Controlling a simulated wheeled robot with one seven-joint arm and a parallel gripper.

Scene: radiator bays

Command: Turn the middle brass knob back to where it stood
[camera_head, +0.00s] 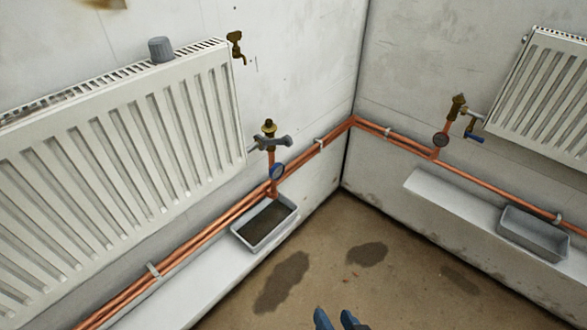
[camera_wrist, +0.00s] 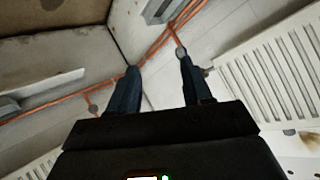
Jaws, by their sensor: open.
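Three brass fittings show in the head view. One brass valve knob (camera_head: 268,127) tops the copper riser right of the large radiator, with a grey cross-piece just below it and a blue-rimmed gauge lower down. A brass tap (camera_head: 236,46) is on the wall above it. Another brass valve (camera_head: 458,103) stands on the right wall's riser. I cannot tell for sure which is the task's middle knob. My gripper (camera_head: 336,321) shows blue fingertips at the bottom edge, well apart from all of them. In the wrist view my gripper (camera_wrist: 157,76) is open, with nothing between its fingers.
A large white radiator (camera_head: 120,165) fills the left wall, with a grey cylinder (camera_head: 160,49) on top. A grey tray (camera_head: 265,222) holds dark contents on the left ledge. Another tray (camera_head: 533,235) sits on the right ledge. Copper pipes (camera_head: 352,121) run along both walls.

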